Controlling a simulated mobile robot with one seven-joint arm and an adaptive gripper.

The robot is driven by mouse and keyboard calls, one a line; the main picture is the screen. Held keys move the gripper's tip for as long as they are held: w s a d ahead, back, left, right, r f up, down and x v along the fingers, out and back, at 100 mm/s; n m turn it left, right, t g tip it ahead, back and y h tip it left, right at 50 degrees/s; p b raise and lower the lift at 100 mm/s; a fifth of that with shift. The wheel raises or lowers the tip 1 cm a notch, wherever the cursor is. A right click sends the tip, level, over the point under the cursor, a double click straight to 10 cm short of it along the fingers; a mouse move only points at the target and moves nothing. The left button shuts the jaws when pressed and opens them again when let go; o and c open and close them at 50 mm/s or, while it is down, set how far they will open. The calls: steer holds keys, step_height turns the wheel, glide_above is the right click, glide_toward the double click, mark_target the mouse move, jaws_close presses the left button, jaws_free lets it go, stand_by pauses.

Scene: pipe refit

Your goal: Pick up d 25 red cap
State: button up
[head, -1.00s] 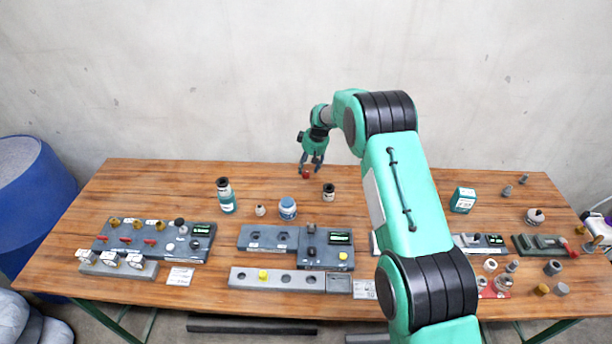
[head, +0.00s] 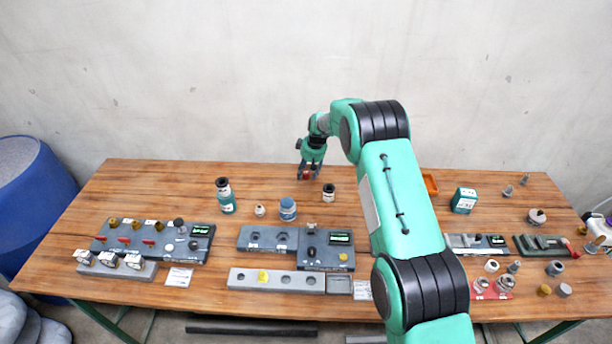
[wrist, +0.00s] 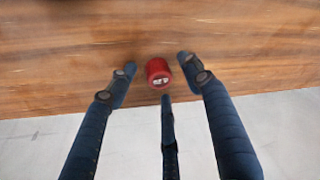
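The red cap (wrist: 158,73) stands on the wooden table near its far edge, with a pale marking on its top. In the head view the red cap (head: 307,176) shows small between the fingers of my gripper (head: 309,173). In the wrist view my gripper (wrist: 155,82) is open, its dark fingers spread on the left, right and below the cap. Gaps show between the fingers and the cap, and no finger appears to press on it. The exact height of the fingertips above the table is hard to tell.
A dark-topped fitting (head: 328,193) stands just right of the gripper. A blue-lidded jar (head: 288,209) and a teal bottle (head: 225,197) stand to the left. An orange tray (head: 430,184) lies partly behind my arm. Grey fixture blocks (head: 275,280) line the front.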

mark_target(305, 171)
steer(key=c, duration=0.8)
steer(key=shift+o, duration=0.2)
steer(key=shift+r, duration=0.2)
steer(key=shift+r, duration=0.55)
step_height(305, 171, up, 2)
steer(key=shift+r+p, duration=0.15)
steer(key=shift+p, duration=0.4)
steer(key=s+d, duration=0.1)
steer(key=s, duration=0.4)
steer(key=s+d+p, duration=0.1)
steer(key=s, duration=0.4)
steer(key=s+d+r, duration=0.1)
steer(key=s+d, duration=0.1)
steer(key=s, duration=0.3)
steer(key=shift+s+r+p, duration=0.1)
steer(key=shift+s+p, duration=0.15)
steer(key=shift+p, duration=0.1)
